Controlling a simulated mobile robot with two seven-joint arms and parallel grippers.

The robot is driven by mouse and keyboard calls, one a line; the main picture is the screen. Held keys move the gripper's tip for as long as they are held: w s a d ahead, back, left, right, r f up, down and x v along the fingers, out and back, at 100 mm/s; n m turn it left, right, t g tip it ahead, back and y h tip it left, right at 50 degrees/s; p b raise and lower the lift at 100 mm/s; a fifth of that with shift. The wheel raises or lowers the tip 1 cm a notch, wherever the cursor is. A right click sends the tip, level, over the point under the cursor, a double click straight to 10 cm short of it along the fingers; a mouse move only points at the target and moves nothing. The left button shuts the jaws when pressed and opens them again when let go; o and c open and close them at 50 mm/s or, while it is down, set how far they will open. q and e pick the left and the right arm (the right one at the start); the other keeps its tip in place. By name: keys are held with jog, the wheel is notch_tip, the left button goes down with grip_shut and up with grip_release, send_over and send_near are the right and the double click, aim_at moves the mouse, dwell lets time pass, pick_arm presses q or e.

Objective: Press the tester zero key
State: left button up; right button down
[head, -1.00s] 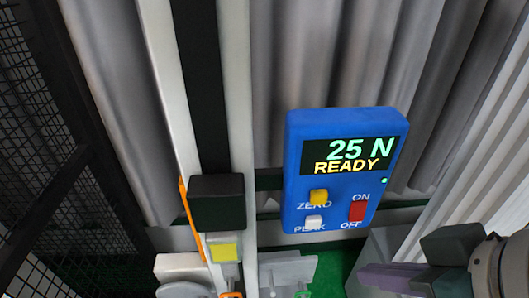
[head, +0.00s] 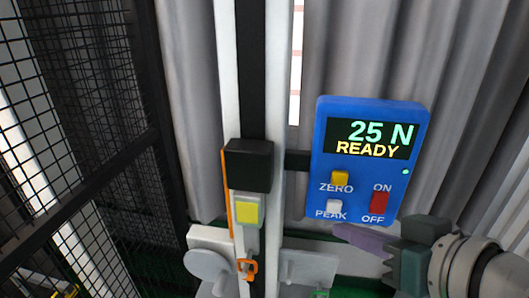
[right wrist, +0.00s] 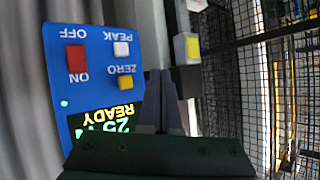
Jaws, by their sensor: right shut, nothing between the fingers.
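The blue tester (head: 366,165) is fixed by a dark bracket to the tower's upright in the head view. Its display (head: 372,138) reads "25 N READY" and a small green light glows beside it. The yellow ZERO key (head: 340,178) is at its left, above the white PEAK key (head: 334,206); a red ON/OFF switch (head: 379,202) is at its right. In the right wrist view the tester shows inverted, with the ZERO key (right wrist: 126,83). My right gripper (head: 338,232) is shut and empty, its tips just below the tester's lower edge. My left gripper is not in view.
A pale upright with a black rail (head: 252,75) stands left of the tester, bearing a black block (head: 249,165) and a yellow square button (head: 247,212). An orange hook (head: 247,268) sits lower. Black mesh (head: 75,120) is at left, grey curtain behind.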

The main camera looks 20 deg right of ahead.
aim_at(346, 187)
jog(key=shift+w+d+b, duration=0.6)
jog(key=shift+w+d, duration=0.15)
jog(key=shift+w, duration=0.5)
jog(key=shift+w+d+b, duration=0.6)
jog(key=shift+w+d, duration=0.15)
jog(key=shift+w, duration=0.45)
jog(key=shift+w+d+b, duration=0.6)
jog(key=shift+w+d, duration=0.15)
jog(key=shift+w, duration=0.5)
jog(key=shift+w+d, duration=0.2)
jog(key=shift+w, duration=0.15)
jog(key=shift+w, duration=0.1)
